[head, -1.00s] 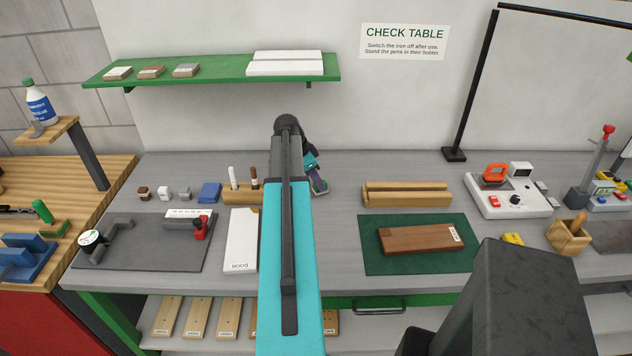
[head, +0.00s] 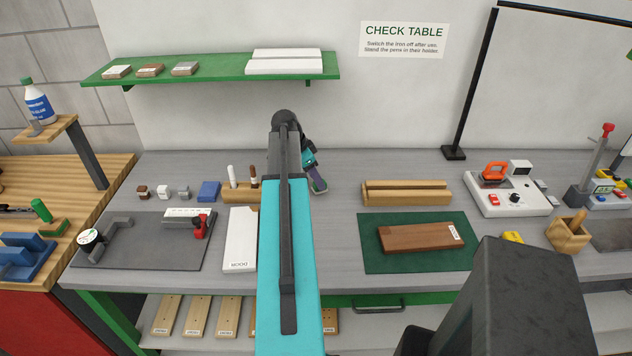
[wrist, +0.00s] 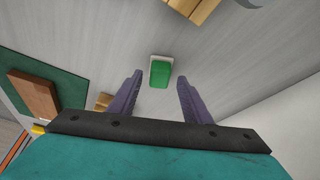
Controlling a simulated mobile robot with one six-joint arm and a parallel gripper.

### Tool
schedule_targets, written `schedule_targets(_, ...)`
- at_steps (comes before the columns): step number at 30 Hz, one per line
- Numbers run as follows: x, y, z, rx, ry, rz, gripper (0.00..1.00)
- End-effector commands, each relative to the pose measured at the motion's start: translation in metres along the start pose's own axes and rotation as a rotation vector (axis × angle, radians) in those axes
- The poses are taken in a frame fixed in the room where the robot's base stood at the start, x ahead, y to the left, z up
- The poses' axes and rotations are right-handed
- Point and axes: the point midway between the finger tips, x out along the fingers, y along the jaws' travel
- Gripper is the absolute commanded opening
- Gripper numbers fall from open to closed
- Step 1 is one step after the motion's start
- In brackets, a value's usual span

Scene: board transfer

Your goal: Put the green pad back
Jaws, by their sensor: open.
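The green pad (wrist: 160,74) shows in the wrist view as a small green block with a pale edge, lying on the grey table. It sits between and beyond my gripper's two open fingers, and appears apart from them. My gripper (wrist: 160,77) is open and empty, pointing down at the table. In the head view my gripper (head: 318,184) shows only in part behind my arm, above the table's back middle. The pad cannot be made out in the head view.
A wooden pen holder (head: 240,193) stands left of my gripper. A grooved wooden block (head: 406,199) and a green mat (head: 376,262) with a brown board (head: 415,237) lie to the right. A green shelf (head: 215,77) hangs on the wall behind.

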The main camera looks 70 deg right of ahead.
Motion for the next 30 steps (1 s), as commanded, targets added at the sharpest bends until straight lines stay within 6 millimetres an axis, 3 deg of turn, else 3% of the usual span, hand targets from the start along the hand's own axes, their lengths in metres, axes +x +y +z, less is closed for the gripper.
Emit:
schedule_targets(21, -0.08, 0.0, 0.0, 0.0, 0.001, -0.002, 0.44)
schedule_targets(30, -0.105, 0.0, 0.0, 0.0, 0.0, 0.0, 0.44)
